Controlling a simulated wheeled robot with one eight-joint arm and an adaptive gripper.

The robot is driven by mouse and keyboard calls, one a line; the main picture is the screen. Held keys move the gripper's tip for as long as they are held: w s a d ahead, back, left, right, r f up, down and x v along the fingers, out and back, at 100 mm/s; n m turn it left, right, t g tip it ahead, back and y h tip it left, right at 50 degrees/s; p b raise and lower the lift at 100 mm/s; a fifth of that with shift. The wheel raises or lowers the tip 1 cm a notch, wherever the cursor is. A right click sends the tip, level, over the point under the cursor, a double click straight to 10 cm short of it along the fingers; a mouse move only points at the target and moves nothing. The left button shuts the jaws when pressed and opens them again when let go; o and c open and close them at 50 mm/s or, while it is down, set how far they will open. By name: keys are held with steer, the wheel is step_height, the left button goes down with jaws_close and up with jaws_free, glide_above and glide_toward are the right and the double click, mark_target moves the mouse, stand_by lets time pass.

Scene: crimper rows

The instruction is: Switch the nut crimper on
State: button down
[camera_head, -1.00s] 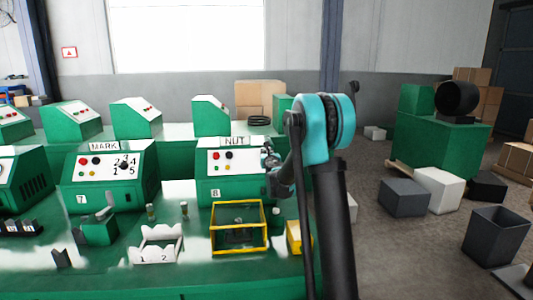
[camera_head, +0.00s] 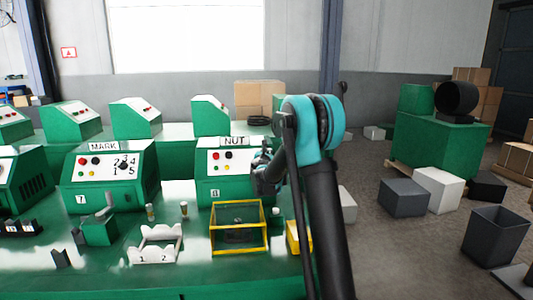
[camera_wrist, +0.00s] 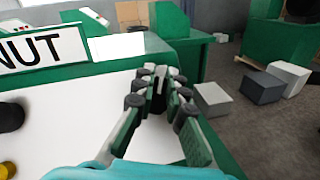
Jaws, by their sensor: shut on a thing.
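The nut crimper (camera_head: 224,192) is a green box with a white sloping panel and a NUT sign (camera_head: 234,141) on top. My gripper (camera_head: 262,160) is at the right part of this panel. In the wrist view my gripper (camera_wrist: 160,88) is shut on a small dark piece at the panel, which looks like the crimper's switch. The fingers hide most of it, so its setting cannot be read.
The mark crimper (camera_head: 108,178) stands to the left, with a dark knob among numbers. A yellow frame (camera_head: 238,252) and a white numbered holder (camera_head: 155,256) are on the green bench in front. Boxes and a bin (camera_head: 497,236) stand on the floor at right.

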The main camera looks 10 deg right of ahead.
steer(key=m+g+h, duration=0.1)
steer(key=m, duration=0.1)
steer(key=m+g+h, duration=0.1)
steer(key=m+h, duration=0.1)
steer(key=m, duration=0.1)
steer(key=m+g+h, duration=0.1)
steer(key=m+g, duration=0.1)
steer(key=m, duration=0.1)
steer(key=shift+s+d+f+h, duration=0.1)
steer(key=shift+d+f+h, duration=0.1)
steer(key=shift+h, duration=0.1)
steer(key=m+g, duration=0.2)
steer(key=m, duration=0.2)
steer(key=shift+s+d+g+h, duration=0.1)
steer(key=shift+g+h, duration=0.3)
steer(key=shift+s+f+m+g, duration=0.1)
steer(key=shift+m+g, duration=0.55)
steer(key=shift+m, duration=0.3)
steer(key=shift+s+f+m+g, duration=0.1)
steer(key=shift+m+g, duration=0.55)
steer(key=shift+m, duration=0.3)
steer(key=c, duration=1.6)
jaws_free()
steer(key=shift+o, duration=0.2)
